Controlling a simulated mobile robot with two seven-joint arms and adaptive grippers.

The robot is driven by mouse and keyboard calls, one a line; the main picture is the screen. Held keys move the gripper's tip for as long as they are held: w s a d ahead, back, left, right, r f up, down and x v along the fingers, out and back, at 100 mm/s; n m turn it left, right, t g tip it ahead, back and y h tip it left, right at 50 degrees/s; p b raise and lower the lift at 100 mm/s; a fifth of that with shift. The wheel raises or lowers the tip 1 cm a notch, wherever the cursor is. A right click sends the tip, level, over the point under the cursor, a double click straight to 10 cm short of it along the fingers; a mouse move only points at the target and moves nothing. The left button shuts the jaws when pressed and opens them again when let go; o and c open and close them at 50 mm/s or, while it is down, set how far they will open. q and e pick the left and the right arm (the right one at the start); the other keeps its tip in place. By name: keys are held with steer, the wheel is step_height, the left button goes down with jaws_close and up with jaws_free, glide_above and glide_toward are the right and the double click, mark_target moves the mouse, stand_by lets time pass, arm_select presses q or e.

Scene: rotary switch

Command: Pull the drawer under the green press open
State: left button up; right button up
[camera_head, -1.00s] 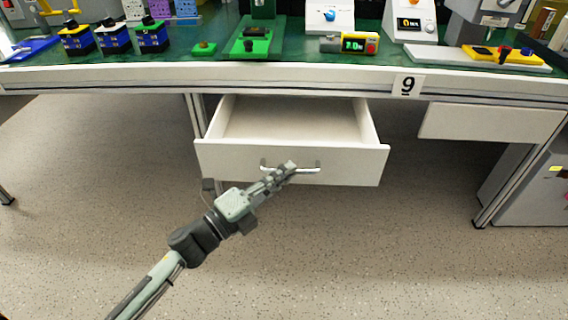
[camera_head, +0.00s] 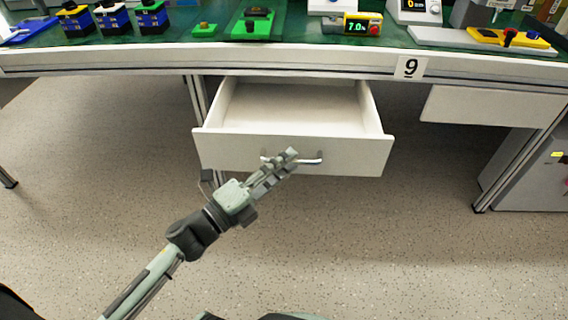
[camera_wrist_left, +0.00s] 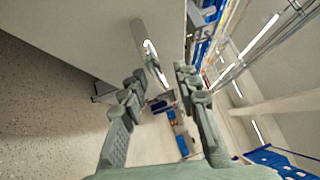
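A white drawer (camera_head: 228,149) stands pulled out below the green-topped table, its inside visible and empty. Its metal bar handle (camera_head: 312,161) is on the front panel. My left gripper (camera_head: 285,158) is at the left part of this handle, in front of the panel. In the left wrist view the left gripper's fingers (camera_wrist_left: 158,80) are spread apart. The handle (camera_wrist_left: 148,50) shows just beyond and between the fingertips, with no clear contact. The green press (camera_head: 252,25) stands on the table above the drawer, its top cut off by the frame. My right gripper is not seen.
A second drawer front (camera_head: 490,110) is closed at the right, beside a label "9" (camera_head: 410,67). A grey cabinet (camera_head: 535,180) stands under the table at the right. Table legs flank the drawer. The floor (camera_head: 400,250) in front is clear.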

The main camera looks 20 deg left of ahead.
arm_select(q)
steer(key=v, duration=1.2)
steer(key=shift+w+a+r, duration=0.1)
steer(key=w+a+f+n+g+y+p, duration=0.3)
steer(key=w+a+f+n+y, duration=0.2)
steer(key=a+f+n+y, duration=0.55)
steer(key=s+d+f+n+g+p, duration=0.1)
steer(key=s+d+f+n+g, duration=0.4)
steer(key=s+f+n+g, duration=0.4)
steer(key=s+n+g, duration=0.2)
steer(key=s+n, duration=0.2)
steer(key=shift+p, duration=0.35)
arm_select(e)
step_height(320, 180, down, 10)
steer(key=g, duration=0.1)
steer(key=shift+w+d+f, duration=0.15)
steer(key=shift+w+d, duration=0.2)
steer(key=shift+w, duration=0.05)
